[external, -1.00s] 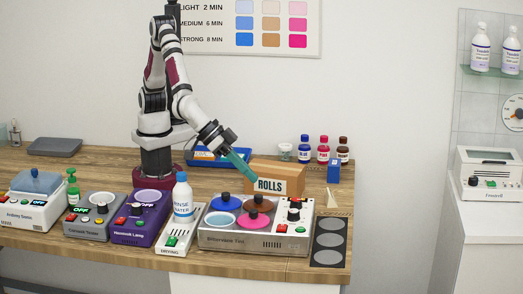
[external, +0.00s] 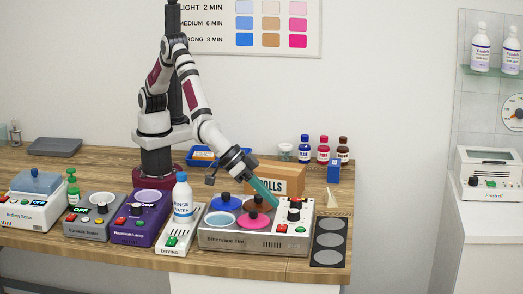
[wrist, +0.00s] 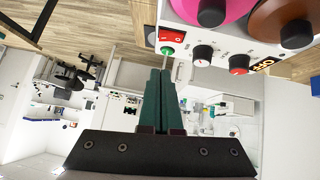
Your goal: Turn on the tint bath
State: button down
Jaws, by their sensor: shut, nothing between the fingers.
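The tint bath (external: 235,240) is a silver box at the front right of the bench, with blue, pink and brown lids and a white control panel.
A ROLLS box (external: 285,176) stands behind the bath. A drying unit (external: 178,243) and rinse water bottle (external: 183,197) stand to its left. A dark mat with grey circles (external: 329,242) lies to its right. Small bottles stand behind.

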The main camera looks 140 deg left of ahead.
aim_at(286, 229)
jog(key=f, duration=0.2)
jog(key=w+f, duration=0.1)
jog(key=f, duration=0.1)
jog(key=shift+w+a, duration=0.1)
jog(key=shift+a, duration=0.15)
jog(key=shift+f, duration=0.6)
jog(key=shift+w+d+f, duration=0.1)
jog(key=shift+f, duration=0.2)
jog(key=shift+s+a+r, duration=0.2)
jog(key=shift+s+a, duration=0.3)
jog(key=shift+s, duration=0.05)
